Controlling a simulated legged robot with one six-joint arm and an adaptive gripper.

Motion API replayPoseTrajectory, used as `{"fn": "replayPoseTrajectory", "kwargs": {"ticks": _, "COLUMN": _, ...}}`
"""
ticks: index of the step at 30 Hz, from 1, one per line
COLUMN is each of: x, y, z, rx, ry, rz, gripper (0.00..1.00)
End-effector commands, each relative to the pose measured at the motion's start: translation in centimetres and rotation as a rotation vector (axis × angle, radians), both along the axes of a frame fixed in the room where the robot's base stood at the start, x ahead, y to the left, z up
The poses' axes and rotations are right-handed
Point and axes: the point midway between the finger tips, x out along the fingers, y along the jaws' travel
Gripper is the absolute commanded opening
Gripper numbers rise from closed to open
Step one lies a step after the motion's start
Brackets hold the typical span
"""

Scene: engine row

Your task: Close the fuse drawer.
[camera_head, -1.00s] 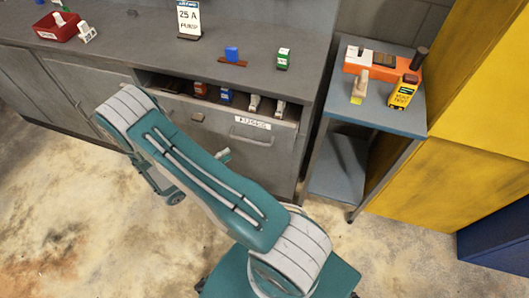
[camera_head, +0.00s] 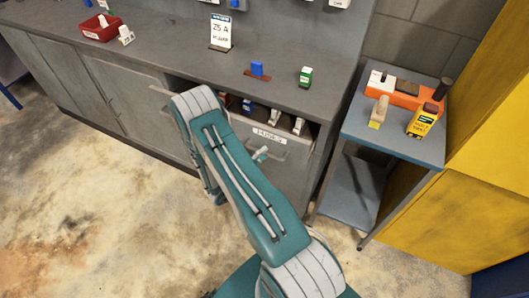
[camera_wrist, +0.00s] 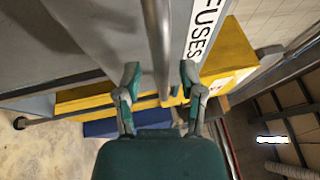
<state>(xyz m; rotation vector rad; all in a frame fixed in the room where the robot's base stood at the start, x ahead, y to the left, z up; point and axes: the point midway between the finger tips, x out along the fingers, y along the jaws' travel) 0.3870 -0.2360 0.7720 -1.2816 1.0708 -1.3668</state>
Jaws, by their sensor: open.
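The fuse drawer (camera_head: 294,152) is a grey drawer under the workbench top, standing open, with a white FUSES label (camera_head: 268,135). A blue fuse (camera_head: 247,105) and white fuses (camera_head: 275,115) show inside it. My arm covers its left part. In the wrist view, the label (camera_wrist: 205,28) and the drawer's metal handle bar (camera_wrist: 156,35) are close ahead. My gripper (camera_wrist: 160,72) is open, with the bar appearing between its two teal fingers. I cannot tell whether they touch it. In the head view my gripper is mostly hidden behind my arm.
The workbench top (camera_head: 170,52) holds a red bin (camera_head: 100,33), a 25 A sign (camera_head: 221,32), a blue fuse (camera_head: 257,68) and a green one (camera_head: 305,76). A blue side table (camera_head: 365,133) stands to the right, before a yellow cabinet (camera_head: 440,210). Floor at left is clear.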

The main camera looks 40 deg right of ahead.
Motion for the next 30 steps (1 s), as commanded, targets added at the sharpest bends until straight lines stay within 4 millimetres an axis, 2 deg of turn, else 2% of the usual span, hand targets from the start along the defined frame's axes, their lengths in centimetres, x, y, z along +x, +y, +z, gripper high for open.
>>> {"fn": "replayPoseTrajectory", "kwargs": {"ticks": 3, "x": 0.0, "y": -0.6, "z": 0.1, "rx": 0.000, "ry": 0.000, "rz": 0.000, "gripper": 0.51}}
{"fn": "replayPoseTrajectory", "kwargs": {"ticks": 10, "x": 0.0, "y": -0.7, "z": 0.1, "rx": 0.000, "ry": 0.001, "rz": 0.001, "gripper": 0.51}}
{"fn": "replayPoseTrajectory", "kwargs": {"ticks": 11, "x": 0.0, "y": -0.7, "z": 0.1, "rx": 0.000, "ry": 0.001, "rz": 0.001, "gripper": 0.47}}
{"fn": "replayPoseTrajectory", "kwargs": {"ticks": 12, "x": 0.0, "y": -0.7, "z": 0.1, "rx": 0.000, "ry": 0.001, "rz": 0.001, "gripper": 0.29}}
{"fn": "replayPoseTrajectory", "kwargs": {"ticks": 14, "x": 0.0, "y": -0.7, "z": 0.1, "rx": 0.000, "ry": 0.001, "rz": 0.001, "gripper": 0.02}}
{"fn": "replayPoseTrajectory", "kwargs": {"ticks": 15, "x": 0.0, "y": -0.7, "z": 0.1, "rx": 0.000, "ry": 0.001, "rz": 0.001, "gripper": 0.00}}
{"fn": "replayPoseTrajectory", "kwargs": {"ticks": 23, "x": 0.1, "y": -1.1, "z": 0.0, "rx": 0.002, "ry": 0.002, "rz": -0.002, "gripper": 0.00}}
{"fn": "replayPoseTrajectory", "kwargs": {"ticks": 26, "x": 0.7, "y": -2.5, "z": -0.1, "rx": 0.004, "ry": -0.001, "rz": -0.005, "gripper": 0.00}}
{"fn": "replayPoseTrajectory", "kwargs": {"ticks": 30, "x": 2.0, "y": -5.7, "z": -0.1, "rx": 0.005, "ry": -0.001, "rz": -0.006, "gripper": 0.00}}
